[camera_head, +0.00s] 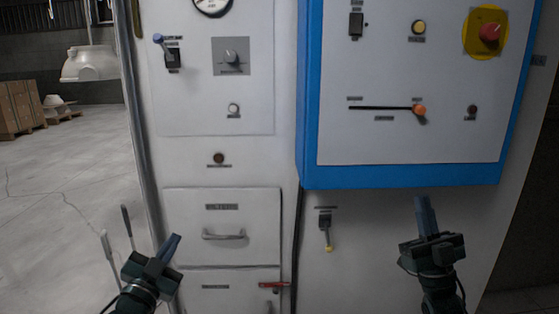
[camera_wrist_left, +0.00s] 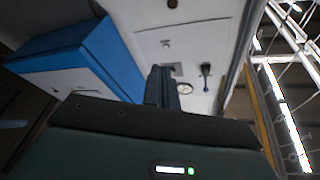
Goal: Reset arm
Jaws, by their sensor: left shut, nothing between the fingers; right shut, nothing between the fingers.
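My left gripper (camera_head: 172,246) is at the lower left of the head view, in front of the white cabinet's lower drawers. Its fingers are together, with nothing between them. In the left wrist view its shut fingers (camera_wrist_left: 161,86) point toward the white panel. My right gripper (camera_head: 425,212) is at the lower right of the head view, below the blue-framed panel. Its fingers are together, pointing up, and hold nothing. Neither gripper visibly grasps any part of the cabinet.
The white cabinet has a drawer handle (camera_head: 223,235), a red handle (camera_head: 273,285) and a small yellow-tipped lever (camera_head: 327,238). The blue-framed panel (camera_head: 311,176) carries a red emergency button (camera_head: 490,34) and an orange slider knob (camera_head: 420,110). Open floor (camera_head: 62,175) and cardboard boxes (camera_head: 20,107) lie left.

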